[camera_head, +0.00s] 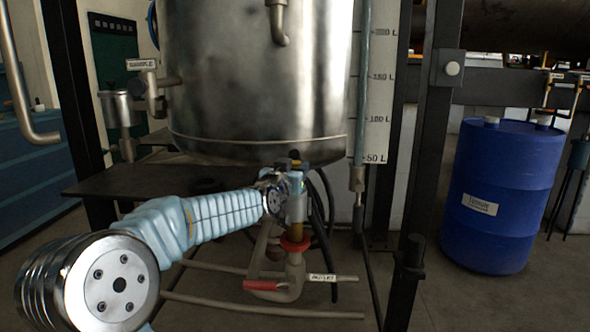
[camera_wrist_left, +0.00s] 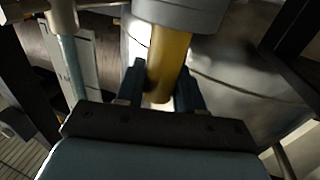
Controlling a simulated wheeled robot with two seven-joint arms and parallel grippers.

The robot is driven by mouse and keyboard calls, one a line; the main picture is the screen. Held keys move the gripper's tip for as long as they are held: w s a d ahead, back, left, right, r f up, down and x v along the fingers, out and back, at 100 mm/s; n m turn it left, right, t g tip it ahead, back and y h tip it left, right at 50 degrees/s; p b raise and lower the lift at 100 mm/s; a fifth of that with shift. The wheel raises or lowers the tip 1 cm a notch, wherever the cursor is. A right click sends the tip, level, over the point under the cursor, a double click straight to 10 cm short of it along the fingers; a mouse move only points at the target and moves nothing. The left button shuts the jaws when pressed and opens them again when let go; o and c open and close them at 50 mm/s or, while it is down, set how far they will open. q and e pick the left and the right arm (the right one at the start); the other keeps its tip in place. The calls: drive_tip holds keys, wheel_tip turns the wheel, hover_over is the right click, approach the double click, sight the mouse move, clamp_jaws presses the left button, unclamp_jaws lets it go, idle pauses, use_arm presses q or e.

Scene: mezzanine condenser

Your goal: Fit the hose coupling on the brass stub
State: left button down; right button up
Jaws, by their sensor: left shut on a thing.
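My left gripper (camera_head: 295,189) reaches in under the steel tank, at the top of an upright fitting. It is shut on a part I take to be the hose coupling (camera_head: 296,209). In the left wrist view the fingers (camera_wrist_left: 158,88) stand on both sides of a yellow, brass-coloured cylinder (camera_wrist_left: 170,62) with a wide grey collar (camera_wrist_left: 180,12) at one end. In the head view a red ring (camera_head: 295,243) sits just below the held part, above a tan pipe. I cannot tell the brass stub apart from the coupling, or whether they are joined. My right gripper is out of view.
The steel tank (camera_head: 255,75) hangs close above the gripper. Dark hoses (camera_head: 318,215) run just right of it. A red handle (camera_head: 263,285) and an outlet label (camera_head: 322,278) lie below. A dark post (camera_head: 415,160) and a blue drum (camera_head: 500,195) stand right.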

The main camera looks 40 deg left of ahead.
use_arm(q)
drive_tip(key=shift+b, duration=0.4)
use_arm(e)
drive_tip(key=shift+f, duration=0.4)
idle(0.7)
use_arm(q)
drive_tip(key=shift+r, duration=0.1)
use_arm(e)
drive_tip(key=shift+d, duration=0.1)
